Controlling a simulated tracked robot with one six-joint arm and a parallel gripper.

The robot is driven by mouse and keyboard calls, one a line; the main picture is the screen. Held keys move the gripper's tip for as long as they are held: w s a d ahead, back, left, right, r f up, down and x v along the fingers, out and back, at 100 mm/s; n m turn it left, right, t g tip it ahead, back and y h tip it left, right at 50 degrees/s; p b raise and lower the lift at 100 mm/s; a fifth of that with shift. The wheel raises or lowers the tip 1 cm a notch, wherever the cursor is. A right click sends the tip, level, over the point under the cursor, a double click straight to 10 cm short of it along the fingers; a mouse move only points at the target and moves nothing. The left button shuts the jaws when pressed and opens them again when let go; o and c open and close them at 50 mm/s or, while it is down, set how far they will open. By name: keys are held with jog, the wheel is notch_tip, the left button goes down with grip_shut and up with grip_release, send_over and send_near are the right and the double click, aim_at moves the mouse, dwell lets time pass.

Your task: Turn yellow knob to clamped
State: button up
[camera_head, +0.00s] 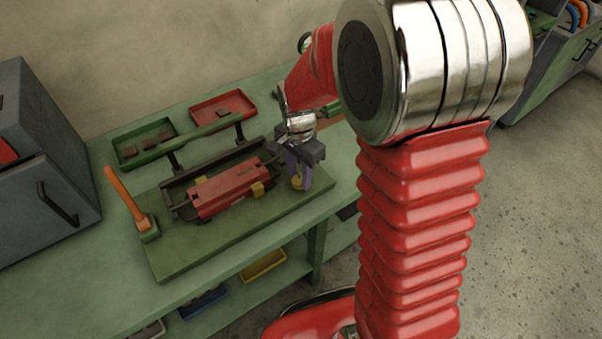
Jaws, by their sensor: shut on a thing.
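My gripper (299,176) points down at the right end of the fixture on the green bench. It is shut on the yellow knob (297,184), of which only a small part shows between and below the fingers. The fixture's green base plate (190,257) carries a red block (225,188) with small yellow parts on it, just left of my gripper. The knob's turned position and any markings are hidden by the fingers.
An orange lever (123,193) stands at the plate's left end. A green tray (143,146) and a red tray (222,108) lie at the back. A grey cabinet (40,170) stands at left. The bench's front left is clear.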

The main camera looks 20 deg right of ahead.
aim_at(299, 178)
jog(key=shift+w+a+m, duration=0.1)
jog(key=shift+a+m, duration=0.05)
jog(key=shift+m, duration=0.85)
jog(key=o, duration=1)
jog(key=shift+o, duration=0.2)
jog(key=shift+r, duration=0.1)
notch_tip(299, 178, up, 14)
jog(key=shift+f, duration=0.2)
